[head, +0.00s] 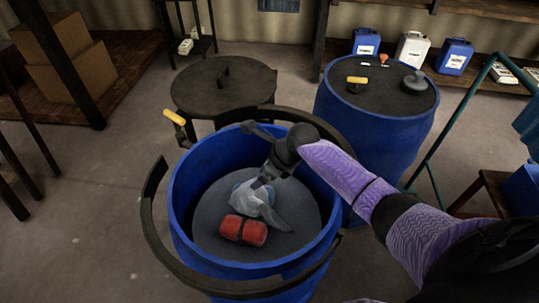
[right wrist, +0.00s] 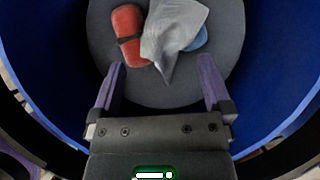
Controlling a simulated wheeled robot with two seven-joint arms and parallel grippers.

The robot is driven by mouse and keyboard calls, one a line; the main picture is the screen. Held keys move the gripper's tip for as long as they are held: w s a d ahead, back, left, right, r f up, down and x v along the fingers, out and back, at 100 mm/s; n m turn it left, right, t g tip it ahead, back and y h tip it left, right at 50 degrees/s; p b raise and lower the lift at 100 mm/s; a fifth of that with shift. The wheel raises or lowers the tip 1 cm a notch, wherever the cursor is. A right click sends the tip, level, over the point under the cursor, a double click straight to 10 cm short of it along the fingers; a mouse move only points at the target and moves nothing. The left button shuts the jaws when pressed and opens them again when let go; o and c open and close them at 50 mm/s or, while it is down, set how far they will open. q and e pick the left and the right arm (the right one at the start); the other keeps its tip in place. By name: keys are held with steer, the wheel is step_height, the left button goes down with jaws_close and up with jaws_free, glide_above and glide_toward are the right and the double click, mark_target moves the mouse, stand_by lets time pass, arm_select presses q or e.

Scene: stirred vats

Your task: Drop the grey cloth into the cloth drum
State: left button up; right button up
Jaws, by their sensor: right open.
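The grey cloth (head: 268,212) lies crumpled on the grey floor inside an open blue drum (head: 192,215). It lies beside a red roll (head: 243,230) with a dark band and partly covers a light-blue thing (right wrist: 200,40). In the right wrist view the cloth (right wrist: 172,35) lies beyond the fingertips, with the red roll (right wrist: 128,32) to its left. My right gripper (head: 262,180) reaches down into the drum above the cloth. In the right wrist view its fingers (right wrist: 160,85) are wide apart with nothing between them. My left gripper is not in view.
A dark ring guard (head: 152,215) with gaps surrounds the open drum. A lidded blue drum (head: 380,140) stands close behind on the right. A round dark lid-like top (head: 222,90) stands behind. A green frame (head: 455,110) is at right. Floor at left is clear.

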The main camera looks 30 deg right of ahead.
steer(key=r+p, duration=0.1)
steer(key=r+g+h+p, duration=0.1)
steer(key=p, duration=0.1)
steer(key=s+r+g+p, duration=0.1)
steer(key=p, duration=0.1)
steer(key=shift+d+r+h, duration=0.15)
steer(key=shift+d+h, duration=0.15)
steer(key=shift+d, duration=0.05)
steer(key=p+v, duration=0.5)
steer(key=v, duration=0.4)
steer(key=shift+r+p, duration=0.3)
steer(key=shift+r, duration=0.1)
steer(key=shift+s+d, duration=0.1)
